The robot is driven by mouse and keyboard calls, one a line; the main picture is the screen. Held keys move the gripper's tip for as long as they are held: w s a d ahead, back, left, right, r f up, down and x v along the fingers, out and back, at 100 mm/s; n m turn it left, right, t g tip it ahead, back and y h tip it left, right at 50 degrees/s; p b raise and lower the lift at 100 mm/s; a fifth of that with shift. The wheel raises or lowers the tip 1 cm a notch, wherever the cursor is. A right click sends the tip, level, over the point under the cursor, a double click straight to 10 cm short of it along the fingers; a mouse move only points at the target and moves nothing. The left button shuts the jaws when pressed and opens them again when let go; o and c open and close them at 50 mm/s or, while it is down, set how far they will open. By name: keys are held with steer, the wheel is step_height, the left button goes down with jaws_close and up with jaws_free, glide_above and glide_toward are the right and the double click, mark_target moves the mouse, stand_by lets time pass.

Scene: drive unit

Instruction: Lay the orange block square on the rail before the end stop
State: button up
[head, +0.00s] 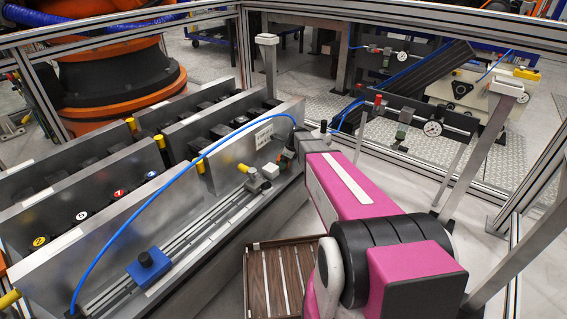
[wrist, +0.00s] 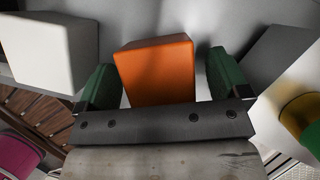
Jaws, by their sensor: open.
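The orange block (wrist: 155,72) shows in the wrist view between the two dark green fingers of my gripper (wrist: 162,75). The fingers are open, with a gap visible on each side of the block. In the head view my gripper (head: 287,155) is at the right end of the grey bench, and I cannot make out the orange block there. The metal rail (head: 205,228) runs along the bench front. A blue block (head: 148,265) with a dark knob sits at its near left part. A grey fitting (head: 257,182) stands near its far end; I cannot tell which is the end stop.
A white block (head: 270,171) is close to my gripper; a white block also shows in the wrist view (wrist: 45,50). A brown slatted tray (head: 252,290) lies below. A blue hose (head: 150,180) arcs over the bench. A grey wall (head: 120,215) with yellow knobs stands behind the rail.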

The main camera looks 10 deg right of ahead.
steer(key=shift+a+f, duration=0.1)
steer(key=shift+f, duration=0.1)
steer(key=c, duration=1.4)
steer(key=shift+r, duration=0.1)
